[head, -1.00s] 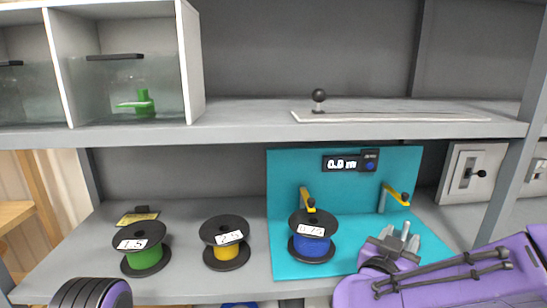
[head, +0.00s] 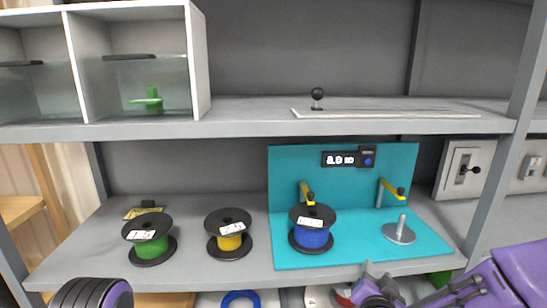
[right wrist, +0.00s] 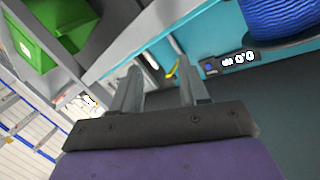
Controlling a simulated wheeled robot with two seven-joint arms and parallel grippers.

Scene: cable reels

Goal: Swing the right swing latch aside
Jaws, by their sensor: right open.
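The left swing latch (head: 306,191) stands behind the blue reel (head: 312,237). My right gripper (head: 372,278) is low at the shelf's front edge, in front of and below the right latch, apart from it. In the right wrist view its fingers (right wrist: 160,88) are spread and empty. A small yellow piece (right wrist: 172,71) beyond them may be a latch.
A bare grey disc with an upright pin (head: 399,232) lies on the teal mat below the right latch. A yellow reel (head: 229,242) and a green reel (head: 150,248) stand to the left. A display (head: 349,159) is on the teal panel. A shelf post (head: 487,210) rises at right.

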